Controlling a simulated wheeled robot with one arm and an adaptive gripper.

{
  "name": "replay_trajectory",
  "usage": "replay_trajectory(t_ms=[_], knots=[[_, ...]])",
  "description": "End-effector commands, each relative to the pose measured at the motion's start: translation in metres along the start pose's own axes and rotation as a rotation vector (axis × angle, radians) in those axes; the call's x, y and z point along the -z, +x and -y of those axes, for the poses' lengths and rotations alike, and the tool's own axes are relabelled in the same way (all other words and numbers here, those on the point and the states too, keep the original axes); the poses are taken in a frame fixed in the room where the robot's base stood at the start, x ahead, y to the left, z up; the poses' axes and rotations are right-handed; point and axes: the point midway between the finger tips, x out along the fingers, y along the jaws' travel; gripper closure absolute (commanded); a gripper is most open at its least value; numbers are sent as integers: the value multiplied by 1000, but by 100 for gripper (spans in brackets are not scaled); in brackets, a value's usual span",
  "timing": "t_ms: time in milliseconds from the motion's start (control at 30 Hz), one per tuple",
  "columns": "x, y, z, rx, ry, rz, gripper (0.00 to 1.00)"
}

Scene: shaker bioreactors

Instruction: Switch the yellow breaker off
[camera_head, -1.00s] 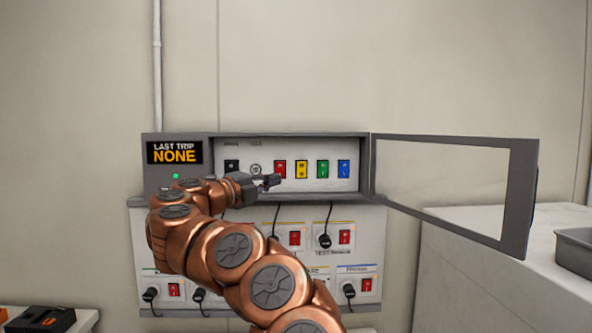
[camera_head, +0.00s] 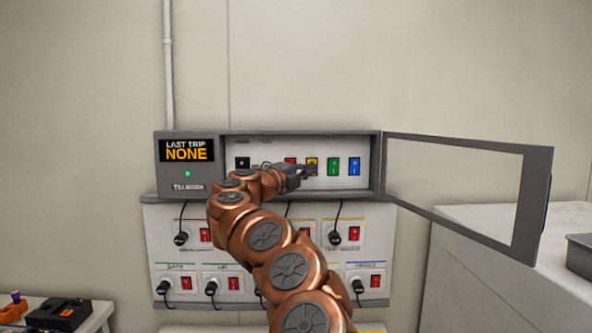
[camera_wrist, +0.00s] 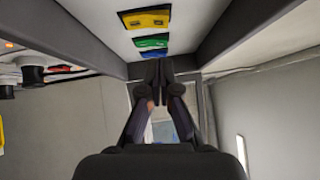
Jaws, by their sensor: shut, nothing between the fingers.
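The yellow breaker (camera_head: 312,161) sits in a row of coloured breakers inside the open panel box, between a red and a green one. In the wrist view, the yellow breaker (camera_wrist: 146,20) is at the top, beyond the fingertips. My gripper (camera_head: 312,170) is shut and empty, with its fingertips over the lower part of the yellow breaker in the head view. In the wrist view my gripper (camera_wrist: 159,72) points towards the box's inner side. I cannot tell whether the fingertips touch the breaker, and its lever position is too small to read.
The red breaker (camera_head: 290,160) is partly behind my gripper; green (camera_head: 333,166) and blue (camera_head: 354,166) breakers are to the right. The box's framed door (camera_head: 533,200) stands open to the right. A display (camera_head: 186,151) reads "LAST TRIP NONE". Plugs and red switches are below.

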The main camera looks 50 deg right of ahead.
Motion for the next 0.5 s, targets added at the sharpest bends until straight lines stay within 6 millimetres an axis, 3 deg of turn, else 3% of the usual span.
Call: replay_trajectory(t_ms=[500], knots=[[-25,23,0,-1,-1,-2,100]])
